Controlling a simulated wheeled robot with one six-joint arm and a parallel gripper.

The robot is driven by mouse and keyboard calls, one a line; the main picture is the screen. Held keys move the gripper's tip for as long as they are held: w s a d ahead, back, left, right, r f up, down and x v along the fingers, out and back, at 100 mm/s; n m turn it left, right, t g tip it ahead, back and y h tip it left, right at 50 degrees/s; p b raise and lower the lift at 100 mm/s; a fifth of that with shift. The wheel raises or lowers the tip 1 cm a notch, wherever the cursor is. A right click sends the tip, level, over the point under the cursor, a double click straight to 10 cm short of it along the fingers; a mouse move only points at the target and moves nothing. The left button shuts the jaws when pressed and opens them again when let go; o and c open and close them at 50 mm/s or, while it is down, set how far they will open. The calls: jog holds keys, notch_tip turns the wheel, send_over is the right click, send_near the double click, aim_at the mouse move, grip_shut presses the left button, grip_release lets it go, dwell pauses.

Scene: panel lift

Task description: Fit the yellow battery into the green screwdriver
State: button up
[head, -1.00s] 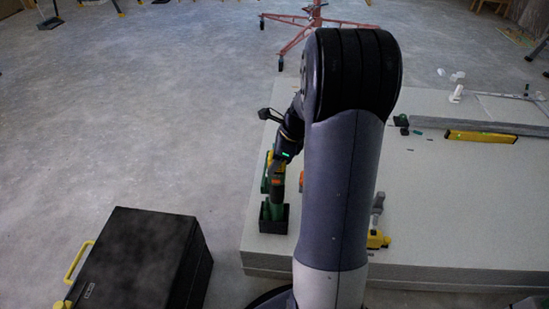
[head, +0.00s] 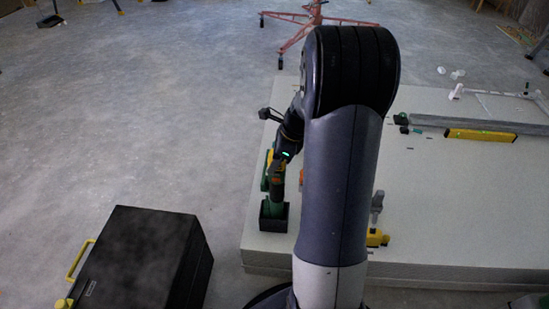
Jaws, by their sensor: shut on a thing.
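The green screwdriver (head: 273,206) stands upright in a small black holder (head: 273,223) near the left edge of the pale panel. My gripper (head: 277,171) is at the top of the screwdriver. A small yellow patch (head: 268,163) shows beside the jaws and appears to be the yellow battery. The jaws are shut on it, though my wrist hides most of it. I cannot tell whether the battery is seated in the screwdriver or only touching it.
A yellow and grey tool (head: 376,238) lies right of my arm. A yellow level (head: 480,135) and grey rails lie at the panel's back right. A black case (head: 140,258) with a yellow handle stands on the floor at left. A red stand (head: 300,30) is behind.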

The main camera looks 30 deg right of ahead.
jog(key=o, duration=1.2)
jog(key=shift+c, duration=0.2)
jog(key=p+v, duration=0.3)
jog(key=v, duration=0.8)
jog(key=shift+f, duration=0.2)
jog(key=b+x, duration=0.3)
jog(key=x, duration=0.7)
jog(key=shift+w+a+f, duration=0.1)
jog(key=shift+a+f, duration=0.05)
jog(key=shift+f, duration=0.2)
jog(key=shift+r+b, duration=0.15)
jog(key=shift+b, duration=0.15)
jog(key=shift+r, duration=0.1)
